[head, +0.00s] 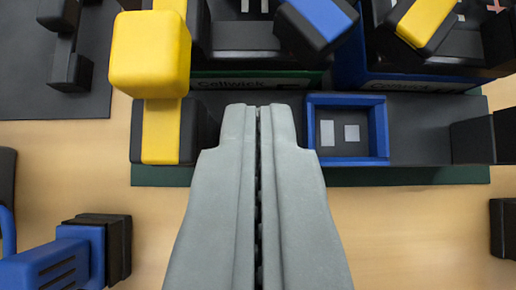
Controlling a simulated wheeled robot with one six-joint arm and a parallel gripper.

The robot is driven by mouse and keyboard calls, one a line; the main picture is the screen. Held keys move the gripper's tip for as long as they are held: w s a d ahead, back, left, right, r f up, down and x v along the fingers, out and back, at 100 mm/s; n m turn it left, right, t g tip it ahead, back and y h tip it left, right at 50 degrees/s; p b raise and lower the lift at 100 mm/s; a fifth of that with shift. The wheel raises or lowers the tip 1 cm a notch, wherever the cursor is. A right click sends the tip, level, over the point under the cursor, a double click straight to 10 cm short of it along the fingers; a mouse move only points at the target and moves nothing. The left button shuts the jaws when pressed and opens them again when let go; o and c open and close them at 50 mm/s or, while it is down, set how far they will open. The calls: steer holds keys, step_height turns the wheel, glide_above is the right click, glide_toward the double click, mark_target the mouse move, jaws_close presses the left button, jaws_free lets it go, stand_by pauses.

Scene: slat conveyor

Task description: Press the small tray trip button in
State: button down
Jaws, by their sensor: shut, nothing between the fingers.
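My gripper (258,110) points away from me up the middle of the head view, its two grey fingers closed together with nothing between them. Its tips lie over a dark shelf (420,130) with a green front edge. Just right of the tips is a small blue-rimmed tray (384,130) with a dark floor. Two pale grey rectangles lie inside it, a left one (327,133) and a right one (352,132). I cannot tell whether either is the tray trip button, and no other part is clearly that button. My fingers hide part of the shelf.
A tall yellow block (150,55) stands left of the tips, with a yellow-topped black block (162,130) below it. Dark units with lettered fronts stand behind the shelf. A blue and black part (60,262) is at lower left. Bare tan surface (415,235) is free at lower right.

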steer(key=w+r+v, duration=0.1)
steer(key=v, duration=1.1)
steer(key=shift+r, duration=0.5)
steer(key=s+r+t, duration=0.3)
steer(key=s, duration=1.1)
steer(key=s+f+t, duration=0.2)
steer(key=s+f, duration=0.1)
steer(key=s, duration=0.6)
steer(key=s+f+t, duration=0.1)
steer(key=s+f, duration=0.1)
steer(key=s, duration=0.7)
steer(key=s+f+t, duration=0.2)
steer(key=s+f, duration=0.1)
steer(key=s, duration=0.7)
steer(key=shift+f+t, duration=0.3)
